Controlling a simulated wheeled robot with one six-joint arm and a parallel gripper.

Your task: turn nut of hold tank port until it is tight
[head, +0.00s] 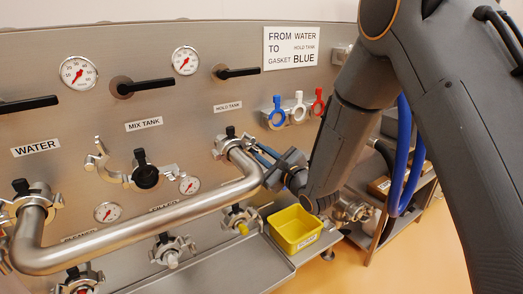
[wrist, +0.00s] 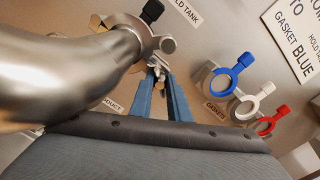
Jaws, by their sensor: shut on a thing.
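The hold tank port (head: 232,143) is at the panel's middle, under the "HOLD TANK" label. The steel transfer pipe (head: 150,222) runs from the water port (head: 33,200) up to it, and its bend fills the left of the wrist view (wrist: 60,75). A clamp (wrist: 128,22) sits around the joint, with a black knob on top. My gripper (head: 262,154) is at the right side of this clamp. Its blue fingers are shut on the small metal nut (wrist: 158,65), which they partly hide. How tight the nut is cannot be told.
Blue (head: 277,110), white (head: 299,107) and red (head: 318,102) gaskets hang on a rack to the upper right. A yellow bin (head: 296,228) stands on the ledge below my gripper. An open clamp (head: 105,160) hangs by the mix tank port (head: 146,176).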

